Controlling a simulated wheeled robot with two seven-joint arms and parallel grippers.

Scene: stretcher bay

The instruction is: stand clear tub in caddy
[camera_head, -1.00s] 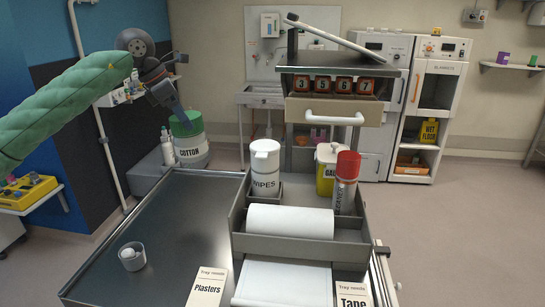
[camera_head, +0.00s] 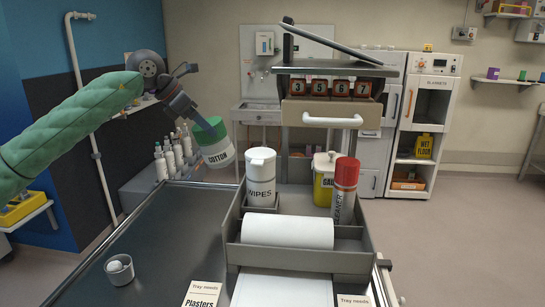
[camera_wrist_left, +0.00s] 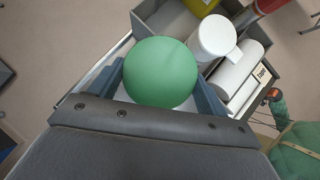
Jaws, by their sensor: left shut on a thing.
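My left gripper (camera_head: 194,113) is shut on a white tub with a green lid, marked COTTON (camera_head: 217,154). It holds the tub tilted, left of the caddy and at the far end of the metal counter. In the left wrist view the round green lid (camera_wrist_left: 160,72) lies between the fingers. The grey caddy (camera_head: 300,259) stands on the counter, right of the tub, with wipes, a spray can and a paper roll in it. A small clear tub (camera_head: 119,272) with a white ball inside stands at the counter's near left. My right gripper is not visible.
The wipes canister (camera_head: 260,179) stands in the caddy's left compartment, nearest the held tub. A red-capped can (camera_head: 344,193) and a yellow tub (camera_head: 323,180) are at the right. A paper roll (camera_head: 288,231) lies in front. The metal counter (camera_head: 170,240) is mostly bare.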

